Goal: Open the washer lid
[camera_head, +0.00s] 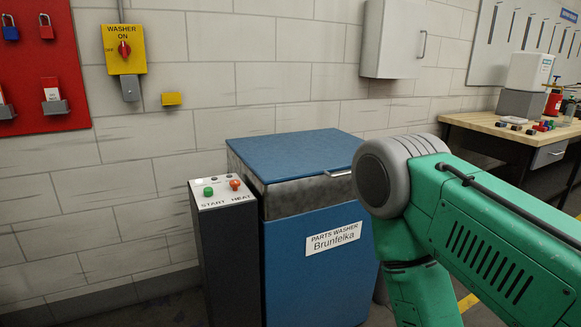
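The parts washer (311,271) is a blue box standing against the wall in the middle of the view, with a label on its front. Its blue lid (290,152) lies flat and closed on the metal upper rim. A light metal handle (338,173) sits at the lid's front right edge, partly hidden by my green arm. That arm comes in from the right and covers the washer's right side. Neither of my grippers shows in this view.
A dark control post (225,258) with green and orange buttons stands at the washer's left. A yellow "WASHER ON" switch (124,49) is on the wall. A grey cabinet (394,38) hangs above right. A workbench (510,134) stands at far right. Floor at lower left is mostly clear.

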